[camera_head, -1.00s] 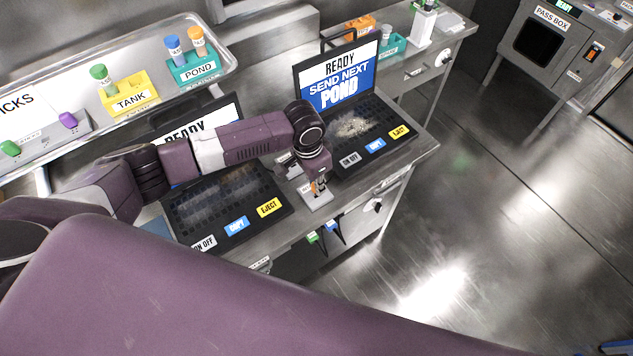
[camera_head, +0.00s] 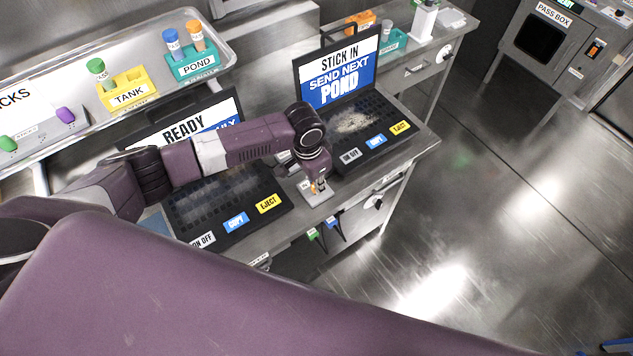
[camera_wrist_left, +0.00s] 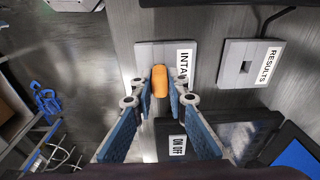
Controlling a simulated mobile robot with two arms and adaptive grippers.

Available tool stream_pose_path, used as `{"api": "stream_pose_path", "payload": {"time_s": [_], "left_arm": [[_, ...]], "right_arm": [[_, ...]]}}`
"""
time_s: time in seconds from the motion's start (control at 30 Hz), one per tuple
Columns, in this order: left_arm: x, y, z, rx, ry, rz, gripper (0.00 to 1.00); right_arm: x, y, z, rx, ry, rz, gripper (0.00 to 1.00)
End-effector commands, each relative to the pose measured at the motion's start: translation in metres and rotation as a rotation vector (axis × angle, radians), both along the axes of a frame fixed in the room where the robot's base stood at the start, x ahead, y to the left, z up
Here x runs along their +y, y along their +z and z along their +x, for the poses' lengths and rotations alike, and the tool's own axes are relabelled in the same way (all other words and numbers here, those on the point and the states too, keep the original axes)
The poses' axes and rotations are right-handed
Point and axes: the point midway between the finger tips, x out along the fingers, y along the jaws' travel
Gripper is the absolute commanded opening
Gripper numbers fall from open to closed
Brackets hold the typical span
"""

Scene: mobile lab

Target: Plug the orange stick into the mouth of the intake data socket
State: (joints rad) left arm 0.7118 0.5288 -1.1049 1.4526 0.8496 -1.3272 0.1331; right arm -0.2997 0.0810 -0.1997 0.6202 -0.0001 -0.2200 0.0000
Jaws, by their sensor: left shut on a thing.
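The orange stick (camera_wrist_left: 159,76) is between the fingertips of my left gripper (camera_wrist_left: 158,87) in the left wrist view. My left gripper is shut on it. The stick stands over the intake data socket (camera_wrist_left: 148,50), a grey block with a white label partly reading "INTA". In the head view the left gripper (camera_head: 317,184) points down at the socket plate (camera_head: 321,198) on the bench edge, between two laptops. The right laptop's screen (camera_head: 337,72) reads "STICK IN, SEND NEXT POND". The stick's lower end and the socket mouth are hidden. My right gripper is not in view.
A second grey socket block (camera_wrist_left: 234,65) labelled "RESULTS" sits beside the intake one. The left laptop (camera_head: 225,195) lies under my left arm. A shelf at the back holds a yellow TANK rack (camera_head: 140,98) and a teal POND rack (camera_head: 196,69).

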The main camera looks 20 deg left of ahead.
Motion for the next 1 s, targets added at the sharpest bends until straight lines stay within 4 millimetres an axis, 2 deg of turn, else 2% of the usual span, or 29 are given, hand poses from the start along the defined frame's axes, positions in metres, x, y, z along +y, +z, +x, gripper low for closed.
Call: {"api": "stream_pose_path", "payload": {"time_s": [0.27,0.3,0.47,0.8,0.87,1.0], "left_arm": [[0.000,-0.006,-0.001,0.001,-0.001,0.000,0.00],[0.000,-0.006,-0.001,0.002,-0.001,0.001,0.16],[0.000,-0.006,-0.001,0.001,-0.001,0.000,0.34],[0.000,-0.002,0.000,-0.001,0.000,-0.001,0.34],[0.001,0.003,0.000,-0.002,0.000,-0.001,0.34],[0.002,0.026,-0.002,-0.003,-0.003,-0.001,0.34]], "right_arm": [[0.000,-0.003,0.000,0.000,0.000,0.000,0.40],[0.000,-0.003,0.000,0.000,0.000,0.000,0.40],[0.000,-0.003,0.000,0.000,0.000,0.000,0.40],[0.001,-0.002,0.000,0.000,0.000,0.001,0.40],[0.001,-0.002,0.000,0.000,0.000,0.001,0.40],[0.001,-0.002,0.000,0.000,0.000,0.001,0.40]]}}
